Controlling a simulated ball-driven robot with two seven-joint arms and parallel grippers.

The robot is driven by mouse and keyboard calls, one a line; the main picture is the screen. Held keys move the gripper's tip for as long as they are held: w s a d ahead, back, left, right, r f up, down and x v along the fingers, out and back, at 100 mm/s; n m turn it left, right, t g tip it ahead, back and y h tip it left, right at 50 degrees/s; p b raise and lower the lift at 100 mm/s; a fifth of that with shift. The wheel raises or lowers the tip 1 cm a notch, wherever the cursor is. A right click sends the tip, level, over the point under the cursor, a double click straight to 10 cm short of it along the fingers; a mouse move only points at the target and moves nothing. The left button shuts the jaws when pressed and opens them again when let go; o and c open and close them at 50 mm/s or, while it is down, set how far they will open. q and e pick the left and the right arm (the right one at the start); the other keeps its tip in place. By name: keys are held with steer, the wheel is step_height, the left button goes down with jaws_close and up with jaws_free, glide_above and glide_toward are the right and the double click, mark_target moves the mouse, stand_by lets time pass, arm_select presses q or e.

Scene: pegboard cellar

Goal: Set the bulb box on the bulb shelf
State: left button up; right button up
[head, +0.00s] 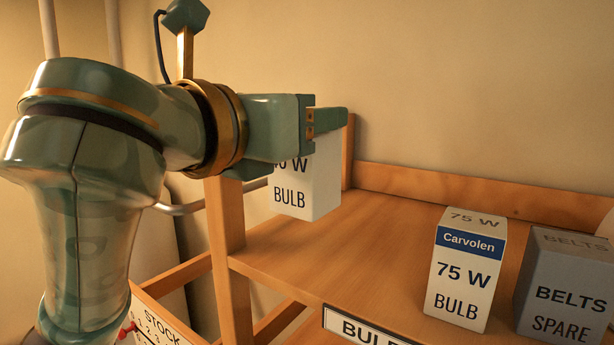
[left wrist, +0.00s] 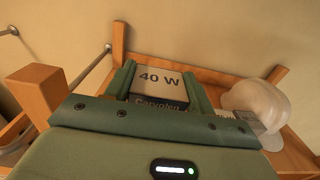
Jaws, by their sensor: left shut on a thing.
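My left gripper (head: 303,148) is shut on a white bulb box (head: 306,192) at the left end of the wooden bulb shelf (head: 330,245). The box is upright, its upper part hidden by the gripper, with "W" and "BULB" showing on its front. In the left wrist view the box (left wrist: 160,82) sits between both fingers (left wrist: 160,90), its top reading "40 W". My right gripper is not in view.
A white and blue "75 W" bulb box (head: 466,270) and a grey "BELTS SPARE" box (head: 566,290) stand on the shelf's right part. A wooden post (head: 226,225) rises at the front left corner. Bare shelf lies between the held box and the 75 W box. A pale rounded object (left wrist: 257,102) shows in the wrist view.

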arm_select(q)
steer(key=w+f+p, duration=0.1)
steer(key=w+f, duration=0.4)
steer(key=f, duration=0.4)
steer(key=shift+w+d+f, duration=0.15)
steer(key=shift+w+d, duration=0.15)
steer(key=shift+w, duration=0.1)
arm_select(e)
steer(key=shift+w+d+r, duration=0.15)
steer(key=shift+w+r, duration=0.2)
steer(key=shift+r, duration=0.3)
arm_select(q)
steer(key=o, duration=1)
steer(key=shift+f, duration=0.1)
steer(key=b+v, duration=0.7)
steer(key=v, duration=0.5)
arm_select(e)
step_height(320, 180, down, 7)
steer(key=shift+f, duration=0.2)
